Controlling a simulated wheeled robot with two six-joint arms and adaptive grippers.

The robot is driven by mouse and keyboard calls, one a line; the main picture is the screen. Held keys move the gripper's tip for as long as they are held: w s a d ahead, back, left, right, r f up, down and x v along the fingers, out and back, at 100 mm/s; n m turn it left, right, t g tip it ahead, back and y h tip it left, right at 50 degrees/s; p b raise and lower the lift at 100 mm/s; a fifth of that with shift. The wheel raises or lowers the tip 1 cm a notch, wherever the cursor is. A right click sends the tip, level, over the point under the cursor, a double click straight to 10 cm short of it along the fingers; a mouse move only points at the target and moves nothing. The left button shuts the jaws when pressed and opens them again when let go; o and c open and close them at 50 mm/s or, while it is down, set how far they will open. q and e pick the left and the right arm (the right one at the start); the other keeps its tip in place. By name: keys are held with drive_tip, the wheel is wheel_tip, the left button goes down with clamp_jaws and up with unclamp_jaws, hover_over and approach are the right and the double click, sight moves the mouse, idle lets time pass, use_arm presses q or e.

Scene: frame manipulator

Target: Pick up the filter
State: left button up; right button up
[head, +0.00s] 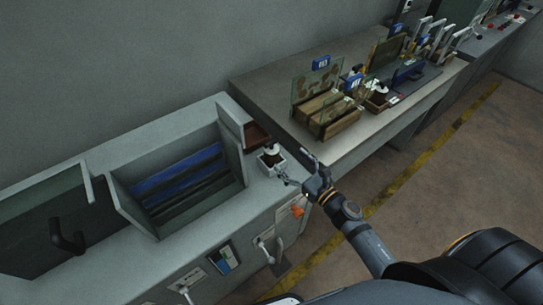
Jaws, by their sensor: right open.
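A small white, box-like item with a dark round part on top (271,157) stands on the right end of the grey cabinet top. It may be the filter, but at this size I cannot tell for sure. My right gripper (296,169) is just to its right, over the cabinet's right edge. Its fingers are spread and nothing shows between them. I cannot tell whether a fingertip touches the small item. My left gripper is not in view.
The grey cabinet (105,160) has an open recess with blue and dark slats (180,175) and raised lids. Handles (265,252) stick out from its front. A table (270,95) behind holds upright panels (318,85), wooden blocks and blue-tagged items. Floor (440,165) is clear at right.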

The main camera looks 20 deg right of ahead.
sight(272, 144)
drive_tip(key=p+x, duration=0.3)
drive_tip(key=x, duration=0.2)
drive_tip(key=shift+w, duration=0.1)
drive_tip(key=shift+w+a+f, duration=0.1)
drive_tip(key=shift+w, duration=0.5)
drive_tip(key=x, duration=0.2)
drive_tip(key=f+p+x, duration=0.1)
drive_tip(key=x, duration=0.1)
drive_tip(key=shift+w+a+f, duration=0.1)
drive_tip(key=shift+w, duration=0.05)
drive_tip(key=shift+c, duration=1.2)
drive_tip(key=c, duration=1.5)
